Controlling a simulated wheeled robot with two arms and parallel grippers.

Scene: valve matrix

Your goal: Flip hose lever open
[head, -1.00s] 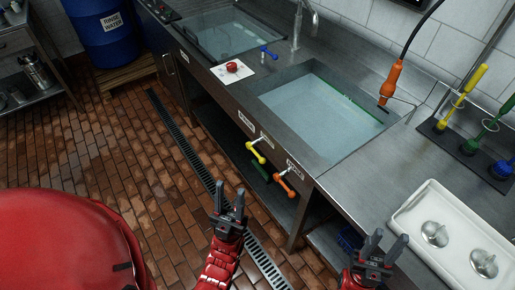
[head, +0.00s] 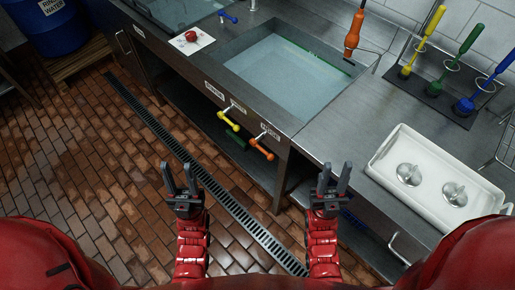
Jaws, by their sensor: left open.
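The yellow and orange levers both slant down to the right. My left gripper (head: 177,168) is open and empty over the floor, left of and nearer than the levers. My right gripper (head: 335,172) is open and empty, to the right of the orange lever. Neither touches a lever.
A water-filled sink (head: 285,75) lies behind the levers, with an orange spray handle (head: 354,35) at its back. A white tray (head: 385,172) with two metal pieces stands on the right counter. Yellow, green and blue brushes stand behind it. The floor by the drain grate (head: 225,200) is clear.

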